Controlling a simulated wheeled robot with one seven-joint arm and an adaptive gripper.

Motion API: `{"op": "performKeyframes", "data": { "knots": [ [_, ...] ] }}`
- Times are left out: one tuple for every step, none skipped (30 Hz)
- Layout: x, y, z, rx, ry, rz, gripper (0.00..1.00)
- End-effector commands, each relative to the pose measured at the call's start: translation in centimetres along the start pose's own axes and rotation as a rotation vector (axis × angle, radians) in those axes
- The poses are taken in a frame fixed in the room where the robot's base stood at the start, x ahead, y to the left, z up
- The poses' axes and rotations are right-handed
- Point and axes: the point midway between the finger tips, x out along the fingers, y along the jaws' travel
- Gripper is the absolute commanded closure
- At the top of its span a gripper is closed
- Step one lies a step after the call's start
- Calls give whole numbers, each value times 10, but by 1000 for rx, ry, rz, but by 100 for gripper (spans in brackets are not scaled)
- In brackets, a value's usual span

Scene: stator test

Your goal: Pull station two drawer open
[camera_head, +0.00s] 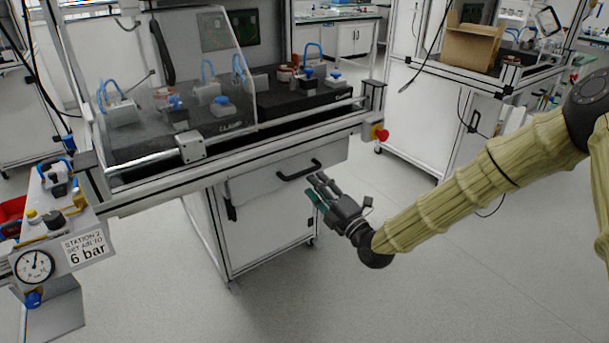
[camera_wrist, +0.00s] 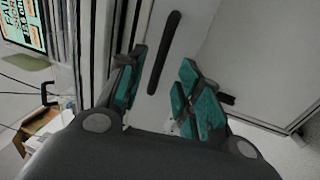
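The station two drawer (camera_head: 262,188) is a pale grey front under the bench top, with a black bar handle (camera_head: 298,171). I see no clear gap around the drawer front. My gripper (camera_head: 315,186) is just below and to the right of the handle, at the end of my arm. In the wrist view my gripper (camera_wrist: 160,92) has its teal-padded fingers spread apart, with nothing between the pads. The handle (camera_wrist: 164,52) shows there as a dark bar beyond the gap between the fingers. I see no contact with it.
A cabinet door (camera_head: 265,235) with a black handle is below the drawer. A red emergency button (camera_head: 380,134) is at the bench's right corner. A gauge (camera_head: 34,265) and a "6 bar" sign (camera_head: 87,249) stand at left. The floor (camera_head: 390,300) in front is clear.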

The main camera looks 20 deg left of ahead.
Motion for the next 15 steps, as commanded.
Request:
{"op": "performKeyframes", "data": {
  "knots": [
    [8, -1, 0, 0, 0, 1, 65],
    [14, -1, 0, 0, -1, 1, 65],
    [20, -2, 0, 1, -1, 1, 65],
    [24, -2, 0, 1, -1, 0, 65],
    [29, -2, 1, 1, -2, 0, 65],
    [35, -2, 1, 2, -2, 0, 65],
    [39, -2, 0, 2, -2, 0, 65],
    [43, -2, 1, 2, -2, -1, 65],
    [48, -2, 1, 2, -2, -1, 65],
    [51, -2, 1, 2, -2, 0, 65],
    [54, -2, 0, 2, -1, 0, 65],
    [57, -1, 0, 2, -1, -1, 65],
    [60, -1, 0, 2, -1, -1, 65],
    [61, -1, 0, 2, -1, -1, 65],
    [63, -1, 0, 2, -1, -1, 65]
  ]
}}
